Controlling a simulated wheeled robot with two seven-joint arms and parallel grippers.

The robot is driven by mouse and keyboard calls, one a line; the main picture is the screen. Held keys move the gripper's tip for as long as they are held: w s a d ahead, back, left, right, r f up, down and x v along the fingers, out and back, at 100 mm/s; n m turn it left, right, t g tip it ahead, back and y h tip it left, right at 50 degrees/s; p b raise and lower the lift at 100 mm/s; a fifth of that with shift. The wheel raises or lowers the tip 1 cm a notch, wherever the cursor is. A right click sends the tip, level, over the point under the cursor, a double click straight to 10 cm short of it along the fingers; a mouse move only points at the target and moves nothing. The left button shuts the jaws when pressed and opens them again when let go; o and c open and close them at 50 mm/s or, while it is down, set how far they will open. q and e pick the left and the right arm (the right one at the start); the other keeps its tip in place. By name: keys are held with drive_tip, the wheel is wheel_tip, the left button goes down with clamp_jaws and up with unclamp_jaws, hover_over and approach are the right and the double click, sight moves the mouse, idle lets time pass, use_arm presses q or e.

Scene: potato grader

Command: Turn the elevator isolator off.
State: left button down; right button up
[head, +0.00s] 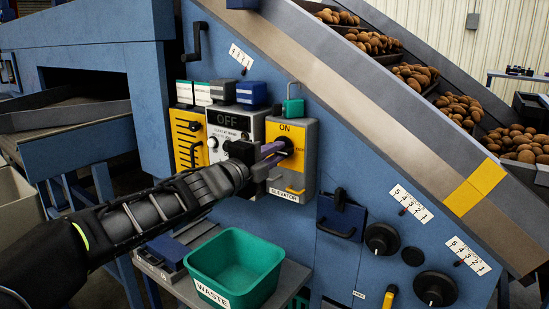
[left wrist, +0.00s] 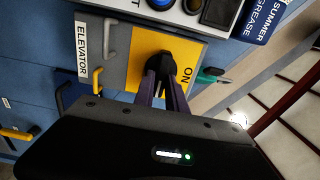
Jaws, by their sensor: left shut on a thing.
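The elevator isolator (head: 304,164) is a grey box with a yellow face, mounted on the blue machine side. Its face reads ON at the top and its lower label reads ELEVATOR. A black rotary handle sits in the middle of the face; it shows in the left wrist view (left wrist: 182,56). My left gripper (head: 281,152) reaches in from the left, its purple fingers shut on the black handle. In the left wrist view the fingers (left wrist: 165,85) meet the handle, and ON is beside it. The fingers partly hide the handle. My right gripper is not in view.
A green padlock (head: 292,107) hangs at the isolator's top. A green WASTE bin (head: 235,268) sits on a shelf below. Black knobs (head: 381,239) are at lower right. Potatoes (head: 415,76) ride the sloping elevator above.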

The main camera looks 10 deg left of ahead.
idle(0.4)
use_arm(q)
drive_tip(key=c, duration=1.4)
unclamp_jaws()
drive_tip(key=shift+o, duration=0.2)
drive_tip(key=v, duration=0.7)
drive_tip(key=shift+s+p, duration=0.4)
